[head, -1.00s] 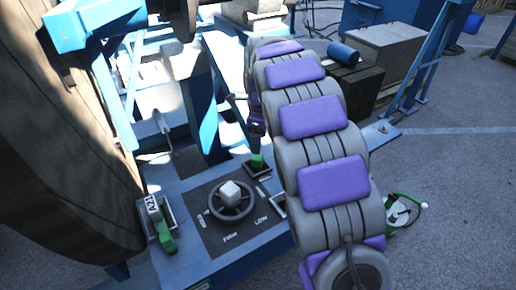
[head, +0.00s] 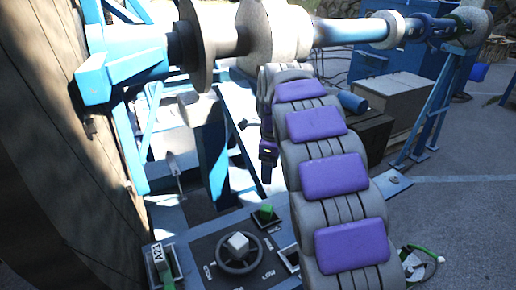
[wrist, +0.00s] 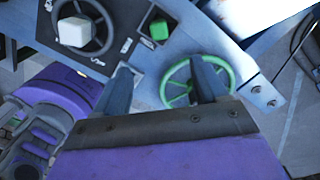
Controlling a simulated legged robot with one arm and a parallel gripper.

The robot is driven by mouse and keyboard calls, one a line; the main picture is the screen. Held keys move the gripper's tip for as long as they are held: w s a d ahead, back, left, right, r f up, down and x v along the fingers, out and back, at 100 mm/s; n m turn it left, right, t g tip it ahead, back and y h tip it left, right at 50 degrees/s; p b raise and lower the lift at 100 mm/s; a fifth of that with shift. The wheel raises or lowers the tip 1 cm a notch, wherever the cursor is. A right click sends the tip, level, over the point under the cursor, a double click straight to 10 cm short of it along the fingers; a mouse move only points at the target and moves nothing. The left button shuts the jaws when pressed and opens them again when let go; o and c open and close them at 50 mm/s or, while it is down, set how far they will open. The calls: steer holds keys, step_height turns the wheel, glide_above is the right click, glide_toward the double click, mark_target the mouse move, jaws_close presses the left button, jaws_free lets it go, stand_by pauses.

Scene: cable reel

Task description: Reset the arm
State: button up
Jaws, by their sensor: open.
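My arm, grey with purple pads, reaches from the bottom right of the head view up over the control panel. My gripper (wrist: 163,82) shows in the wrist view with its two dark fingers spread apart and nothing between them. Part of it also shows in the head view (head: 268,158), hanging at the far end of the arm. Beyond the fingers, the wrist view shows a green handwheel (wrist: 178,88), a green lever knob (wrist: 159,29) and a dark wheel with a white hub (wrist: 74,32). I cannot tell how far the fingers are from the green wheel.
The blue control panel (head: 205,243) sits at the bottom of the head view, with a green lever labelled A21 (head: 160,258). A large wooden reel (head: 50,130) stands at the left. Open paved ground (head: 455,215) lies at right.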

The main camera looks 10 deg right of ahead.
steer(key=shift+s, duration=0.15)
steer(key=s+f+n, duration=0.2)
steer(key=s+n, duration=0.5)
steer(key=s, duration=0.6)
steer(key=s+f+n+g+b, duration=0.1)
steer(key=s+f+n, duration=0.2)
steer(key=s+n, duration=0.5)
steer(key=s+f+n, duration=0.3)
steer(key=s+n, duration=0.5)
steer(key=s, duration=1.2)
steer(key=shift+s+a+g, duration=0.25)
steer(key=shift+a+g, duration=0.15)
steer(key=shift+a, duration=0.05)
